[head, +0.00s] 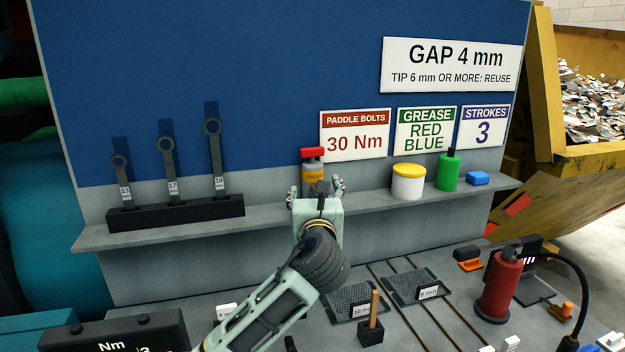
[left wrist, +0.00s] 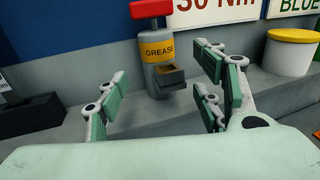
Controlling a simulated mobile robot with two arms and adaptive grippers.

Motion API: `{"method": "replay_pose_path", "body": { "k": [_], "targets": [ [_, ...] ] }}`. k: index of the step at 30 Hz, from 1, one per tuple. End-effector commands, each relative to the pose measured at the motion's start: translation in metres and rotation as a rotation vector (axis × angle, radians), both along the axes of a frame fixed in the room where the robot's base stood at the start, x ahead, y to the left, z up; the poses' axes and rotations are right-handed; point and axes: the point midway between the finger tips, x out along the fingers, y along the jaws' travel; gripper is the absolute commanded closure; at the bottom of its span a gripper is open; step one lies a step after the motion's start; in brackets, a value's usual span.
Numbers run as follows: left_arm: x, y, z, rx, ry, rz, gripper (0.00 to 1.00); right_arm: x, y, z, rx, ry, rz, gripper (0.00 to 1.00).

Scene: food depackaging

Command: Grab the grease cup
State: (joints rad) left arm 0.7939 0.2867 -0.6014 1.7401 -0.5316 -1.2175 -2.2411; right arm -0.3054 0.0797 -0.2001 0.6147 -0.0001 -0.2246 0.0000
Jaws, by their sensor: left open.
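A grey canister with a yellow GREASE band and a red top (head: 313,172) stands on the wall shelf, upright. In the left wrist view the canister (left wrist: 158,50) has a small dark open-topped cup (left wrist: 168,78) with brownish contents at its lower front. My left gripper (head: 316,190) is in front of the canister, its fingers spread. In the left wrist view the fingers (left wrist: 162,78) are apart, one left and two right of the canister and cup, with nothing held between them. My right gripper is not in view.
A black wrench rack (head: 175,215) stands left. A red cylinder (head: 499,285) and dark trays (head: 352,300) occupy the bench below.

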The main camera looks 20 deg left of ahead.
Motion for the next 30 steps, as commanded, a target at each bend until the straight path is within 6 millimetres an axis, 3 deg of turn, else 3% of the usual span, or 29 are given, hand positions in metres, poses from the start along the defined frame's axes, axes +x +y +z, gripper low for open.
{"method": "replay_pose_path", "body": {
  "k": [20, 30],
  "targets": [
    [0.066, 0.026, 0.001, 0.0, 0.001, 0.001, 0.38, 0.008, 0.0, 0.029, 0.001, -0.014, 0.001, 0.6],
    [0.072, 0.027, 0.0, -0.001, 0.0, 0.0, 0.38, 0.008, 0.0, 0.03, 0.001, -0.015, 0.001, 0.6]
  ]
}}
